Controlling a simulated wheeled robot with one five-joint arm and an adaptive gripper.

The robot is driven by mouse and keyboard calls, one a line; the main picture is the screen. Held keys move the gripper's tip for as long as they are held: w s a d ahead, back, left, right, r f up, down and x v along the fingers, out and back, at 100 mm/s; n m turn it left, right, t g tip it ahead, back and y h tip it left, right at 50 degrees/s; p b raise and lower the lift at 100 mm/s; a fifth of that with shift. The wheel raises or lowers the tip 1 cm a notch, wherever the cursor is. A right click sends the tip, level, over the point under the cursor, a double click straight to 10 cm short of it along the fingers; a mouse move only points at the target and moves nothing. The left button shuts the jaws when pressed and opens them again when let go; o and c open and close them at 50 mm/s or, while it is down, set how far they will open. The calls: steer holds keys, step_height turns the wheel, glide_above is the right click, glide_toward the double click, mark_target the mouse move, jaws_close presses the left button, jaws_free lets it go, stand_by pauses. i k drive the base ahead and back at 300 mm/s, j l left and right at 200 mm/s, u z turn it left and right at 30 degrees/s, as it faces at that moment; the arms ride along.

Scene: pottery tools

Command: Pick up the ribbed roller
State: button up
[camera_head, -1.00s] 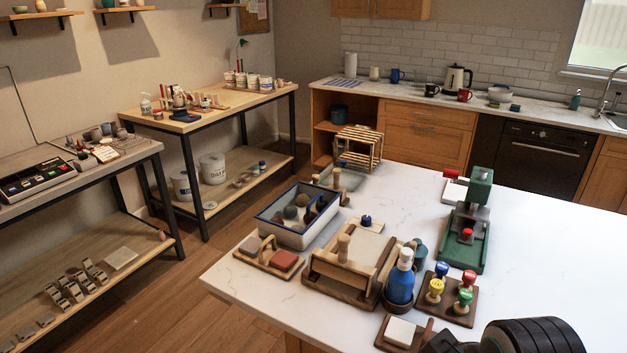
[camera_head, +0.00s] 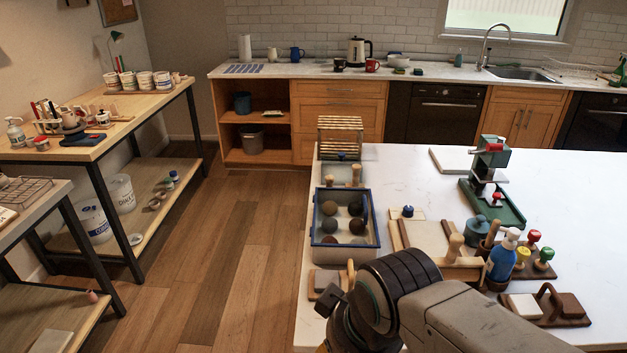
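I cannot pick out the ribbed roller with certainty in this view. Upright wooden handles (camera_head: 330,174) stand at the back left of the white island, by the wooden rack, but their lower parts are too small to identify. A light wooden board set (camera_head: 428,236) with an upright wooden piece (camera_head: 455,245) lies mid-island. My arm reaches in from the lower right and bends downward over the island's front left corner. My gripper (camera_head: 340,312) shows only as dark parts at the arm's end, largely hidden by the wrist. Its fingers cannot be made out, nor anything held.
A blue-rimmed tray (camera_head: 345,254) of round balls stands close beyond my wrist. A blue bottle (camera_head: 502,258), stamps (camera_head: 533,238) and a green press (camera_head: 490,185) stand to the right. Wooden floor (camera_head: 225,265) is open left of the island. The island's far middle is clear.

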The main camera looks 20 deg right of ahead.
mark_target(355, 169)
steer(key=i+j, duration=0.2)
steer(key=j, duration=0.2)
steer(key=i+j, duration=0.2)
steer(key=j, duration=0.15)
steer(key=i+j+z, duration=0.1)
steer(key=j, duration=0.3)
steer(key=i+j, duration=0.3)
steer(key=i+j+z, duration=0.1)
steer(key=j, duration=0.35)
steer(key=i+j, duration=0.15)
steer(key=i, duration=0.25)
steer(key=i+j+z, duration=0.1)
steer(key=i, duration=0.25)
steer(key=i+j, duration=0.15)
steer(key=i, duration=0.25)
steer(key=i+l, duration=0.35)
steer(key=l, duration=0.2)
steer(key=i+l+z, duration=0.1)
steer(key=i+l, duration=0.25)
steer(key=l, duration=0.2)
